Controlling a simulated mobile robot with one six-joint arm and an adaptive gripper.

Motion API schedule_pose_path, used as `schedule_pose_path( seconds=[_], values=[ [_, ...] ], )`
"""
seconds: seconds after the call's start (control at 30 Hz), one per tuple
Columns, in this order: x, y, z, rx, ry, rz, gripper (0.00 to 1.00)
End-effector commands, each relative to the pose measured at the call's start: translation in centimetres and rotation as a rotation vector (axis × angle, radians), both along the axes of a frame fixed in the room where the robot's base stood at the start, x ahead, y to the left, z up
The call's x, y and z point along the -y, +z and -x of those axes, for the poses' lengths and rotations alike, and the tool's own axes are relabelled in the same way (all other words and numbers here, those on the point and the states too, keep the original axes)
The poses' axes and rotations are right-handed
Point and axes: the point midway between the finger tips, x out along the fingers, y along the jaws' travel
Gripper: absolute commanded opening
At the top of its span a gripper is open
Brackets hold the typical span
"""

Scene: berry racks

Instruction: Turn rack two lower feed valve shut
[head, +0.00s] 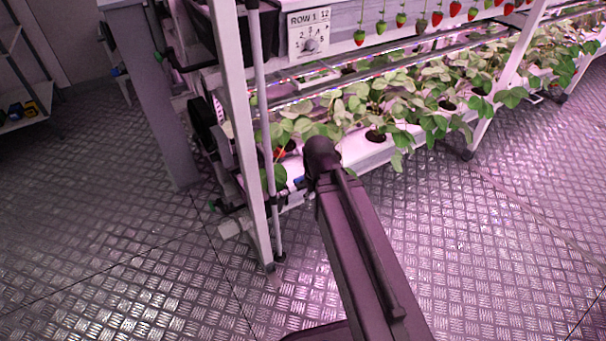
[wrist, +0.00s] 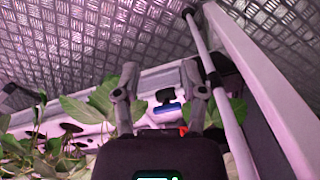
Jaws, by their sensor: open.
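A small blue handle (wrist: 168,107) on a white fitting shows between my fingers in the wrist view. It looks like a valve handle, but I cannot tell which valve it is or how far it is turned. A small blue part also shows at the rack's lower end in the head view (head: 299,181), just left of my arm's end. My gripper (wrist: 159,75) is open, with one finger on each side of the blue handle's place in the picture. I see no contact. In the head view my gripper is mostly hidden behind my wrist.
The rack's white end post (head: 250,130) and a thin grey pipe (head: 262,110) stand left of my arm. Leafy plants (head: 400,95) fill the lower tier. A sign (head: 309,33) reads ROW 1. Open metal floor (head: 480,270) lies to the right.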

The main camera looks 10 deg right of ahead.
Motion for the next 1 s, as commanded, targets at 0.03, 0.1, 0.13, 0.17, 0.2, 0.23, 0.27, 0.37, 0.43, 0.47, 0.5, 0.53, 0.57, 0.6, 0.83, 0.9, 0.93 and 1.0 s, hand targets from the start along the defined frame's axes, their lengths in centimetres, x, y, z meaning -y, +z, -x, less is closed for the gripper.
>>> schedule_pose_path(
  seconds=[0.03, 0.1, 0.13, 0.17, 0.2, 0.23, 0.27, 0.37, 0.43, 0.47, 0.5, 0.53, 0.57, 0.6, 0.83, 0.9, 0.93, 1.0],
  values=[
    [0.0, 0.0, -0.1, -0.001, 0.006, -0.001, 0.54],
    [0.1, -0.1, -0.4, -0.003, 0.021, -0.005, 0.54],
    [0.2, -0.1, -0.6, -0.004, 0.032, -0.007, 0.54],
    [0.2, -0.1, -0.8, -0.005, 0.048, -0.009, 0.54],
    [0.2, -0.2, -1.1, -0.008, 0.073, -0.014, 0.54],
    [0.2, -0.2, -1.4, -0.009, 0.092, -0.017, 0.54],
    [0.3, -0.3, -1.7, -0.011, 0.113, -0.021, 0.54],
    [0.8, -0.5, -2.9, -0.018, 0.203, -0.039, 0.54],
    [1.2, -0.6, -3.9, -0.023, 0.282, -0.057, 0.54],
    [1.4, -0.7, -4.3, -0.025, 0.318, -0.064, 0.54],
    [1.7, -0.7, -5.0, -0.026, 0.369, -0.075, 0.54],
    [1.9, -0.8, -5.4, -0.026, 0.41, -0.084, 0.54],
    [2.2, -0.9, -5.9, -0.026, 0.449, -0.094, 0.54],
    [2.5, -0.9, -6.6, -0.026, 0.504, -0.106, 0.54],
    [4.5, -1.3, -10.2, -0.007, 0.823, -0.181, 0.54],
    [5.3, -1.4, -11.3, 0.005, 0.918, -0.203, 0.54],
    [5.6, -1.5, -11.8, 0.011, 0.96, -0.213, 0.54],
    [6.3, -1.6, -12.9, 0.027, 1.056, -0.234, 0.54]
  ],
)
